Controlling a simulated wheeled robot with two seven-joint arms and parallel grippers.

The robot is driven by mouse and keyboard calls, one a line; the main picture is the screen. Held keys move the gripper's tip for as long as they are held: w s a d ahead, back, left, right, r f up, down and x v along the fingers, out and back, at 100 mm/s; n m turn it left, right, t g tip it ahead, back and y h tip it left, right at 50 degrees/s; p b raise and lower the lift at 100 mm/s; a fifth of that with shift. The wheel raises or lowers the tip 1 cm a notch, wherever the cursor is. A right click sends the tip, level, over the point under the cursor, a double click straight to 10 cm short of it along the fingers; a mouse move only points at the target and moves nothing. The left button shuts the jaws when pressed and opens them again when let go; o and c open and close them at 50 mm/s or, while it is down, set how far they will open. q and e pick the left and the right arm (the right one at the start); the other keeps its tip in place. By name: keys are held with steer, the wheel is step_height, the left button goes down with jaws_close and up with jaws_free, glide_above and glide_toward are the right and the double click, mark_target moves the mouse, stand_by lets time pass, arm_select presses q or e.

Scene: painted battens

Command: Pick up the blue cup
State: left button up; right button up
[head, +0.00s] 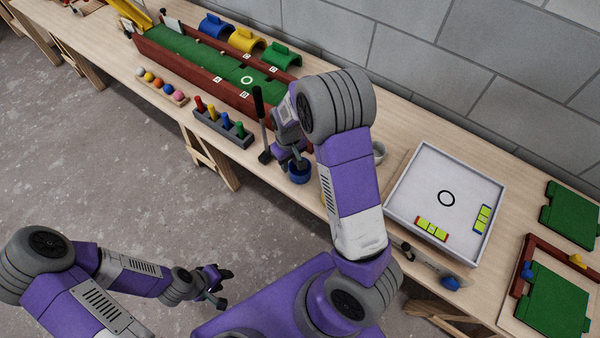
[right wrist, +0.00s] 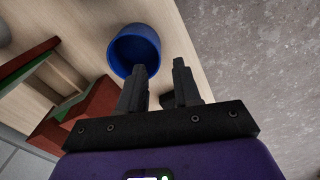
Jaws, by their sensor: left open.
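The blue cup (head: 299,175) stands upright on the bench near its front edge. In the right wrist view the cup (right wrist: 128,48) shows its open mouth and inside. My right gripper (head: 291,161) is just above and beside the cup in the head view. In the right wrist view my right gripper (right wrist: 161,68) has its fingers apart. One finger overlaps the cup's near rim and the other is to the right of the cup; I cannot tell whether either touches it. My left gripper (head: 222,287) is open and empty, low over the floor, away from the bench.
A black-handled upright tool (head: 264,130) stands close left of the cup. A grey rack with coloured pegs (head: 222,128) and a long green-floored box (head: 205,65) lie further left.

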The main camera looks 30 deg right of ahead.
mark_target(292, 169)
steer(key=f+b, duration=0.2)
steer(key=f, duration=0.3)
steer(key=shift+d, duration=0.2)
steer(key=shift+r, duration=0.1)
jaws_close()
